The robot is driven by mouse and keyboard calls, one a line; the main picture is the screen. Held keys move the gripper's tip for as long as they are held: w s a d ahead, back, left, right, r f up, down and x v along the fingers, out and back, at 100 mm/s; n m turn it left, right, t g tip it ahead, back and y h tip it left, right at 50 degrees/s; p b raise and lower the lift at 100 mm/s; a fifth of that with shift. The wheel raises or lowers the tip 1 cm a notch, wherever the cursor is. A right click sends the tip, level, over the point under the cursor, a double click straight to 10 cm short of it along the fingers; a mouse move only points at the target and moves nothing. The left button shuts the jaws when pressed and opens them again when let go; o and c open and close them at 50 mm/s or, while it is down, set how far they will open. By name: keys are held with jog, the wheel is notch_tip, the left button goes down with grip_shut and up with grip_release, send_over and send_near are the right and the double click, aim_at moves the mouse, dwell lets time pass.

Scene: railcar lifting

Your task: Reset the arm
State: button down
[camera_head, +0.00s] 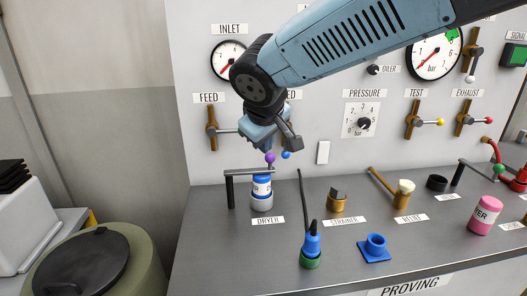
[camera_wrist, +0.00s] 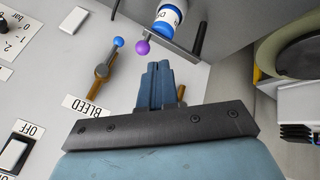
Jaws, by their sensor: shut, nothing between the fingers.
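My arm reaches in from the upper right in the head view. My gripper (camera_head: 266,138) hangs in front of the panel, above the dryer canister. In the wrist view its two blue fingers (camera_wrist: 158,70) are together with nothing between them. The white and blue dryer canister (camera_head: 262,193) stands in a dark bracket (camera_head: 230,188) on the bench, below and apart from my gripper. A purple knob (camera_head: 270,157) and the blue-tipped bleed lever (camera_wrist: 103,70) are close to my gripper in the picture; their exact distance I cannot tell.
The panel carries the inlet gauge (camera_head: 231,60), feed lever (camera_head: 212,129), pressure knob (camera_head: 364,123) and a white switch (camera_head: 323,152). On the bench stand a blue-green tool (camera_head: 311,245), a blue fitting (camera_head: 375,247), a brass strainer (camera_head: 337,202) and a pink canister (camera_head: 485,215). A green drum (camera_head: 140,262) stands left.

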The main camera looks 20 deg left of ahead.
jog(key=shift+s+d+r, duration=0.15)
jog(key=shift+d+r, duration=0.05)
jog(key=shift+r, duration=0.2)
jog(key=w+d+r+m+h, duration=0.1)
jog(key=d+m, duration=0.2)
jog(key=d, duration=1)
jog(key=w+d+r+m+h, duration=0.15)
jog(key=d+m, duration=0.25)
jog(key=d, duration=0.9)
jog(key=s+d+f+m, duration=0.1)
jog(key=s+d+m, duration=0.2)
jog(key=s+d, duration=0.2)
jog(key=s+d+f+m, duration=0.2)
jog(key=s+d, duration=0.4)
jog(key=d, duration=0.5)
jog(key=shift+m+g, duration=0.4)
jog(key=c, duration=1.8)
grip_release()
jog(key=shift+s+f, duration=0.1)
